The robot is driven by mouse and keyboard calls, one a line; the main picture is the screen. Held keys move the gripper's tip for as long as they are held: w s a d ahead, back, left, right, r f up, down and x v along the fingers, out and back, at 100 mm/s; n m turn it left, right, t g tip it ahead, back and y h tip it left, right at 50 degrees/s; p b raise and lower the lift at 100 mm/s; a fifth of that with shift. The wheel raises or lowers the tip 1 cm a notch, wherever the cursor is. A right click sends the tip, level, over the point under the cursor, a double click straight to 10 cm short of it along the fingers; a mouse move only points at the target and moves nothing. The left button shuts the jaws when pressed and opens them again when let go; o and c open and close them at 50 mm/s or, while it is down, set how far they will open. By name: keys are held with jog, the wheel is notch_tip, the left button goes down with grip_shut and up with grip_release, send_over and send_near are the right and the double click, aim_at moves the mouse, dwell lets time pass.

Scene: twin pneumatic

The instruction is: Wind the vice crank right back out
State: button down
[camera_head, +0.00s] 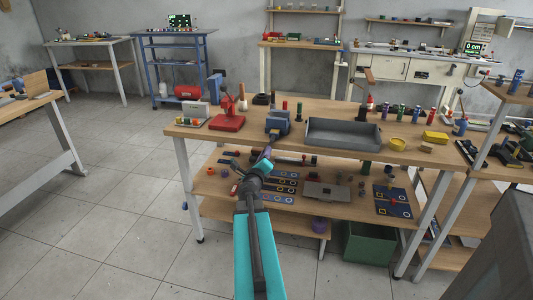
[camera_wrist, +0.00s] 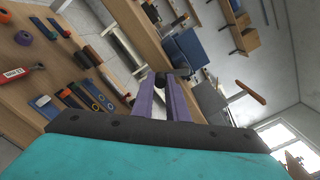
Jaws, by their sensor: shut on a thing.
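The blue vice (camera_head: 278,122) stands at the front edge of the middle workbench. In the wrist view the vice (camera_wrist: 187,50) is beyond my fingertips, seen at a tilt. My gripper (camera_head: 267,151) reaches up to the front of the vice from below. Its purple fingers show in the wrist view (camera_wrist: 161,82), closed on the dark vice crank (camera_wrist: 160,79) between their tips. The fingers hide part of the crank. How far out the vice screw is, I cannot tell.
A grey tray (camera_head: 343,134) lies right of the vice and a red press (camera_head: 228,115) stands left of it. The lower shelf (camera_head: 222,186) holds flat tool boards and loose parts close to my arm. The floor on the left is clear.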

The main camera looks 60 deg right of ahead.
jog(key=shift+w+a+f, duration=0.1)
jog(key=shift+f, duration=0.05)
jog(key=c, duration=1.7)
grip_release()
jog(key=shift+c, duration=0.2)
jog(key=p+v, duration=0.1)
jog(key=v, duration=0.1)
jog(key=p+v, duration=0.4)
jog(key=shift+r, duration=0.25)
jog(key=p, duration=0.3)
jog(key=shift+s+a, duration=0.25)
jog(key=shift+a, duration=0.1)
